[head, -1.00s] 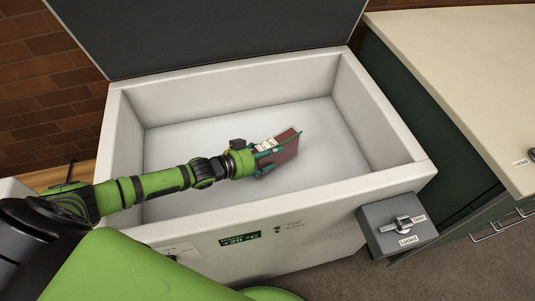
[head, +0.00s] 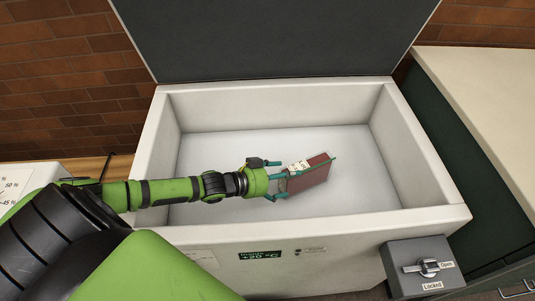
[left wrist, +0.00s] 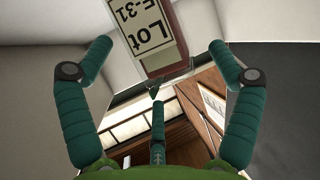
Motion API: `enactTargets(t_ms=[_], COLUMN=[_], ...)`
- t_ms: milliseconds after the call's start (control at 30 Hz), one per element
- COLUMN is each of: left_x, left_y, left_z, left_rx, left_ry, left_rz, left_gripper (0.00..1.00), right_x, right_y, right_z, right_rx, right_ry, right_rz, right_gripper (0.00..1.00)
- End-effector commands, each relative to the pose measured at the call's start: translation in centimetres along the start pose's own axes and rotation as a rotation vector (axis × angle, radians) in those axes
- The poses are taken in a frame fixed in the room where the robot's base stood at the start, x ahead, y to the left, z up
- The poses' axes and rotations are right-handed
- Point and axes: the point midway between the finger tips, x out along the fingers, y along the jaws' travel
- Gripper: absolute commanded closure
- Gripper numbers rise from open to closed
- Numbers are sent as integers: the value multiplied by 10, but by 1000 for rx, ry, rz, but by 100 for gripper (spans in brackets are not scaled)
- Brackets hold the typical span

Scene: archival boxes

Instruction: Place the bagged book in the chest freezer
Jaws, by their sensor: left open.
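My left gripper (head: 277,180) reaches in from the left, fingers spread, just left of the book. In the left wrist view the open gripper (left wrist: 160,62) has the book (left wrist: 178,20) beyond and between its fingertips, with its "Lot E-31" label upside down. No finger clearly clamps it. My right gripper is not in view.
The freezer lid (head: 270,40) stands raised at the back. A grey lever box (head: 425,268) marked Open and Locked is at the front right corner. A pale-topped cabinet (head: 480,100) stands to the right. The freezer floor right of the book is clear.

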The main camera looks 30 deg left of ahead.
Motion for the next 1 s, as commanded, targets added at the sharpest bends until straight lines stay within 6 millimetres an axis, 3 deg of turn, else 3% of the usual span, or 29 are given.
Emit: enactTargets(t_ms=[200,400,1000], left_x=[-43,-64,-71], left_y=[0,0,0], left_z=[0,0,0], left_rx=[-1,-2,0], left_ry=[-3,-1,1], left_rz=[0,1,0], left_gripper=[9,9,9], right_x=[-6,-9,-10], right_y=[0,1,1], right_z=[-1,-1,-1], right_rx=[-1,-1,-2], right_ry=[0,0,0], right_rz=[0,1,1], right_gripper=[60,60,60])
